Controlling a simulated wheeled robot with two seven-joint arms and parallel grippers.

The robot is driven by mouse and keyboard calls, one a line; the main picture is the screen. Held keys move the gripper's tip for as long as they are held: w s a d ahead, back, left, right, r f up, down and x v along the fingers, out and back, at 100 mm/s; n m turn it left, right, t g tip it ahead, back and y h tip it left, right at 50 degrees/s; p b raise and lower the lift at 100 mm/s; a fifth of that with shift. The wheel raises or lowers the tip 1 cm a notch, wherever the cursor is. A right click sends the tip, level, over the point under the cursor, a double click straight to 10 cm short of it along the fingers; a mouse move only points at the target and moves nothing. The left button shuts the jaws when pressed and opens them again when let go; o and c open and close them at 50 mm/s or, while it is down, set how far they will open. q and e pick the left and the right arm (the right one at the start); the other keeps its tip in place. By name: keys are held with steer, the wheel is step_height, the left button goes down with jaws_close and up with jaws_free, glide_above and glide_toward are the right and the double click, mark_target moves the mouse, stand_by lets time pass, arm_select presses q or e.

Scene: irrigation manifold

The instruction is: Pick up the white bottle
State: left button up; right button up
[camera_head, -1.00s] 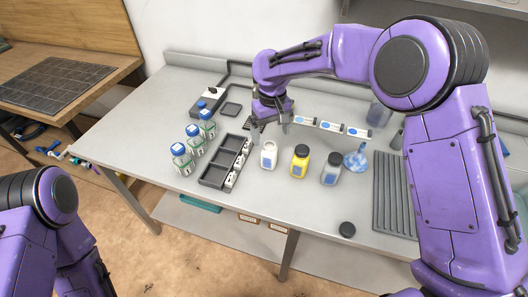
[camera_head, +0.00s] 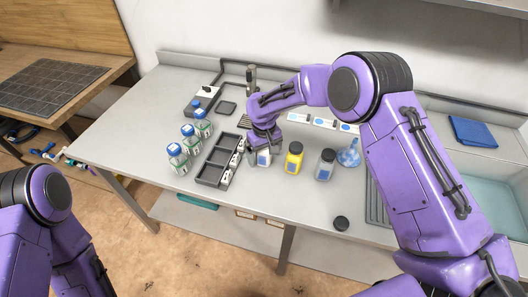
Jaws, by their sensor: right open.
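The white bottle (camera_head: 264,158) stands upright on the grey bench, to the left of the yellow bottle. Its upper part is hidden behind my right gripper. My right gripper (camera_head: 263,149) is open and points down over the white bottle, with its fingers around or close beside it; I cannot tell whether they touch it. My left arm shows at the lower left, but its gripper is outside the picture.
A black cap (camera_head: 341,223) lies near the front edge.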

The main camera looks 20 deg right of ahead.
steer(key=c, duration=1.2)
